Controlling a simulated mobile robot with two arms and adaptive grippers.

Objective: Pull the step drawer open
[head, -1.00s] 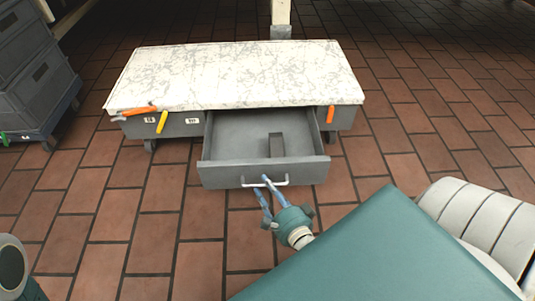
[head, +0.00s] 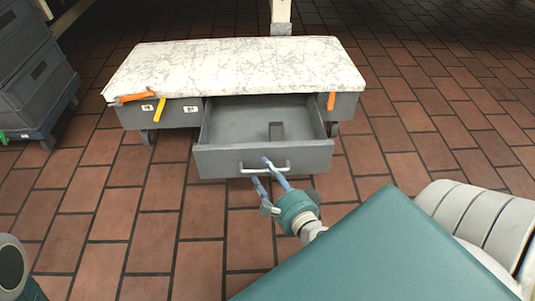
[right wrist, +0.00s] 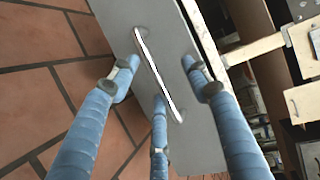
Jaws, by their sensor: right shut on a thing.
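The grey step (head: 350,105) has a white, grey-flecked top (head: 235,65) and stands on the tiled floor. Its drawer (head: 215,160) is pulled well out, its inside visible from above. A pale bar handle (head: 249,173) runs across the drawer front; it also shows in the right wrist view (right wrist: 150,62) against the grey front (right wrist: 120,15). My right gripper (head: 262,170) is shut on the handle, its blue fingers on both sides of the bar. In the right wrist view, the fingers (right wrist: 160,88) flank the handle. My left gripper is out of view.
Orange and yellow tabs (head: 160,110) hang at the step's front edge. Grey stacked crates (head: 38,75) stand on a wheeled base at left. Open brick tiles (head: 130,220) lie in front of the drawer.

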